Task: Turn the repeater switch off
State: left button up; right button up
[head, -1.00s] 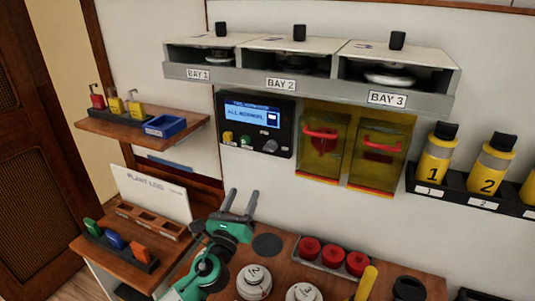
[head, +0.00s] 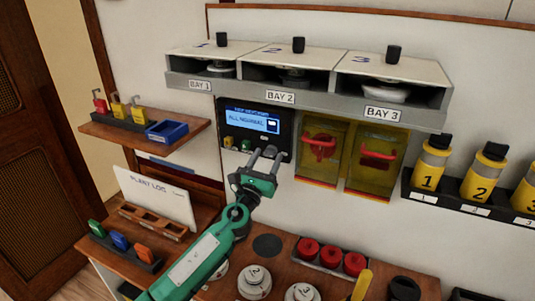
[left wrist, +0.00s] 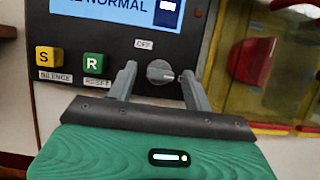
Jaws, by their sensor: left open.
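The black control panel (head: 255,128) hangs on the wall under the bays, its blue screen reading "ALL NORMAL". In the left wrist view a round grey knob (left wrist: 160,72) sits on the panel, with an OFF label (left wrist: 144,44) above it to the left. The knob's pale mark points to the right. My left gripper (head: 265,158) is open, in front of the panel's lower part. In the left wrist view its fingers (left wrist: 155,85) stand to either side of the knob; I cannot tell whether they touch it. The knob is hidden in the head view. My right gripper is not in view.
A yellow S button (left wrist: 46,57) and a green R button (left wrist: 95,64) lie left of the knob. Yellow clear covers (head: 350,155) over red handles are close on the right. Bay shelf (head: 300,90) overhangs the panel. Red caps and white discs stand on the counter below.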

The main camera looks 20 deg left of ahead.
pick_arm(q)
jog(key=shift+w+d+r, duration=0.1)
jog(key=shift+w+r, duration=0.05)
jog(key=shift+w, duration=0.3)
jog(key=c, duration=1)
jog(key=shift+o, duration=0.2)
